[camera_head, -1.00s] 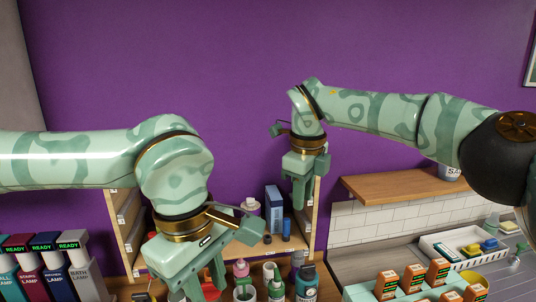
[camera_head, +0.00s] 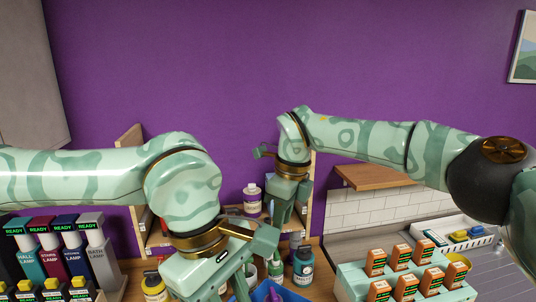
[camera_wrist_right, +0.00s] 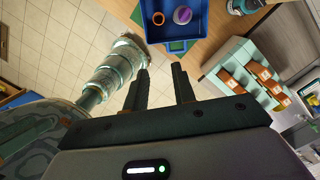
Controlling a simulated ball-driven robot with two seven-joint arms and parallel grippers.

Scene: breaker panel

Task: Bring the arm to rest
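My right arm (camera_head: 368,140) comes in from the right, and its gripper (camera_head: 281,220) hangs pointing down in front of the shelf unit. In the right wrist view its two dark fingers (camera_wrist_right: 160,70) stand apart with nothing between them. My left arm (camera_head: 75,178) comes in from the left. Its gripper (camera_head: 222,275) is low in the head view, above the bottles on the table, and its fingertips are hidden or cut off, so its opening cannot be told.
A blue tray (camera_wrist_right: 154,33) with small items lies beyond my right fingers. A pale green rack (camera_head: 350,280) of orange-brown blocks stands at right. Lamp-labelled units (camera_head: 98,255) reading READY stand at left. A teal bottle (camera_head: 303,268) stands on the table. A wooden shelf (camera_head: 375,177) juts from the wall.

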